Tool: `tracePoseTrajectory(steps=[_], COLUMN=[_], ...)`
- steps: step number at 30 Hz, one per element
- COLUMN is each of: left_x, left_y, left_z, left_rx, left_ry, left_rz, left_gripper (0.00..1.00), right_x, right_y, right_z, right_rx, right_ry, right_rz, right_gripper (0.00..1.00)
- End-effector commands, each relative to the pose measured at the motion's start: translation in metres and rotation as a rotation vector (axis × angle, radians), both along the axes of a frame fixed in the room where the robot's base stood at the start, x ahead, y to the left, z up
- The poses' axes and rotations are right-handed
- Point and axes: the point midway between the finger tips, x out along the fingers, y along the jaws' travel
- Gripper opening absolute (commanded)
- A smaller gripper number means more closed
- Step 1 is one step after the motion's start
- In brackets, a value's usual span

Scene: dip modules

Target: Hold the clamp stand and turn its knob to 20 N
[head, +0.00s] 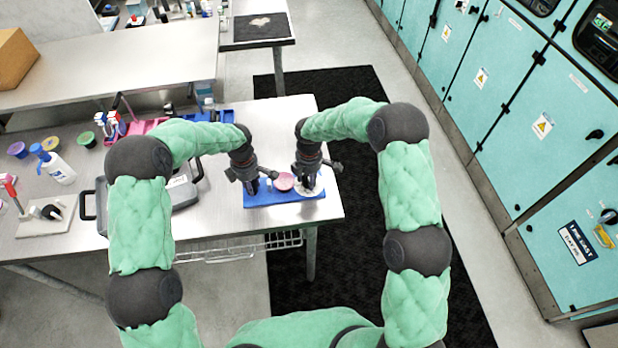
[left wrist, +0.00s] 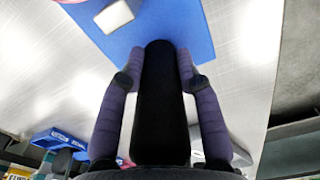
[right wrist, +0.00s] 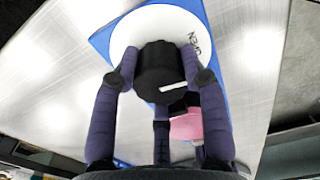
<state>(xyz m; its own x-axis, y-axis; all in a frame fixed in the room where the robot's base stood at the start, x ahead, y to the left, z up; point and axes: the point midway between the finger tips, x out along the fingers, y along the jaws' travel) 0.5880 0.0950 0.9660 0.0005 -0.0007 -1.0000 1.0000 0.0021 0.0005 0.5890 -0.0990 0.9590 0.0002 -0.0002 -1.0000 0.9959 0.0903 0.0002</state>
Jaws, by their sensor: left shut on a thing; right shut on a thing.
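The clamp stand has a blue base (head: 262,199) near the table's front right corner. My left gripper (head: 252,186) is shut around a black post (left wrist: 160,100) on the blue base, with a finger on each side. My right gripper (head: 308,182) is shut on the black knob (right wrist: 157,66), which sits over a white round dial (right wrist: 225,35). A white mark shows on the knob's lower right in the right wrist view. A pink round part (head: 284,182) lies between the grippers.
A grey tray or case (head: 183,192) lies left of the stand, behind my left arm. A spray bottle (head: 58,168), small bowls and a white board (head: 50,222) stand further left. The table's right edge is close to the stand. Teal cabinets (head: 500,80) line the right side.

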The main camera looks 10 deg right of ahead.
Motion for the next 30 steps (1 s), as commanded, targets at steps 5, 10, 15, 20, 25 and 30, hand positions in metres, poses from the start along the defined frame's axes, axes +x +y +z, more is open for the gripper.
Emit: tracePoseTrajectory(steps=[5, 10, 15, 20, 25, 30], left_x=[-0.0009, -0.0009, -0.0009, -0.0009, -0.0009, -0.0009], left_y=[0.0003, 0.0003, 0.0003, 0.0003, 0.0003, 0.0003], left_z=[-0.0006, -0.0006, -0.0005, -0.0005, -0.0005, -0.0005], left_rx=[0.001, 0.001, 0.001, 0.001, 0.001, 0.001], left_ry=[0.003, 0.003, 0.003, 0.003, 0.003, 0.003], left_rz=[0.000, 0.000, 0.000, 0.000, 0.000, 0.000], left_gripper=[0.00, 0.00, 0.00, 0.00, 0.00, 0.00], right_x=[-0.0001, -0.0002, 0.0001, -0.0003, -0.0003, -0.0005], right_y=[-0.0002, -0.0002, -0.0003, -0.0001, -0.0001, -0.0001], right_z=[-0.0006, -0.0006, -0.0003, -0.0007, -0.0006, -0.0005], right_rx=[0.000, 0.000, 0.001, 0.001, 0.000, 0.000], right_ry=[0.000, 0.000, -0.001, 0.000, 0.000, 0.000], right_rz=[-0.137, -0.297, -0.459, -0.610, -0.771, -0.933], right_gripper=[0.11, 0.11, 0.11, 0.11, 0.11, 0.11])
